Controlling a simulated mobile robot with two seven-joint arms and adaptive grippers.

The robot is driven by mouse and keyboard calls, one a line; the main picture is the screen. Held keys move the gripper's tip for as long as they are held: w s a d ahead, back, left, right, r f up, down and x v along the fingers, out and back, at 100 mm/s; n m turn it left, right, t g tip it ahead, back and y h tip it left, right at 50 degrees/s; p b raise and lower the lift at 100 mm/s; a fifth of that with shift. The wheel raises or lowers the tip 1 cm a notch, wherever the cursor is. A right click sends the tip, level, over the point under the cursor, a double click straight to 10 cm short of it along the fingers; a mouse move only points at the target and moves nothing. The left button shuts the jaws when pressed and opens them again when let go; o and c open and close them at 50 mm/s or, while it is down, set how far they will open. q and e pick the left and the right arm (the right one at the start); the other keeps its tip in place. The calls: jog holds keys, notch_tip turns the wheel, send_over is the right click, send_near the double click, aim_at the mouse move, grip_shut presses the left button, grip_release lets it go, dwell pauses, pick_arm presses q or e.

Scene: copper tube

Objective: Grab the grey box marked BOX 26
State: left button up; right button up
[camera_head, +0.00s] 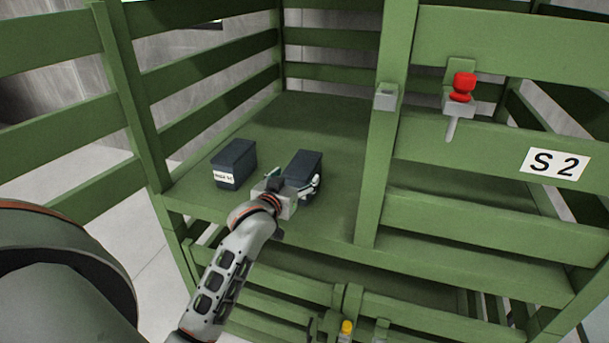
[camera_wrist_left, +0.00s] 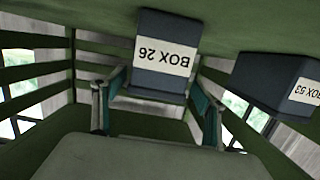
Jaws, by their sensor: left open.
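The grey box marked BOX 26 (camera_head: 304,164) stands on the green shelf, the right one of two boxes in the head view. In the left wrist view the same box (camera_wrist_left: 164,52) shows upside down, with its white label facing me. My left gripper (camera_head: 292,185) is at the near end of this box. In the wrist view its two fingers (camera_wrist_left: 155,105) are spread, one toward each side of the box. I cannot tell whether they touch it. The gripper hides the box's label in the head view. My right gripper is not in view.
A second dark grey box, BOX 53 (camera_head: 234,164), stands to the left; it also shows in the wrist view (camera_wrist_left: 280,80). The green slatted crate (camera_head: 376,180) has a post and side rails to the right, with a red-knobbed latch (camera_head: 463,88). The shelf behind the boxes is clear.

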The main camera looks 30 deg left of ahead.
aim_at(306, 164)
pick_arm(q)
jog(key=x, duration=0.6)
jog(key=shift+w+d+f, duration=0.1)
jog(key=shift+d, duration=0.05)
jog(key=c, duration=1.5)
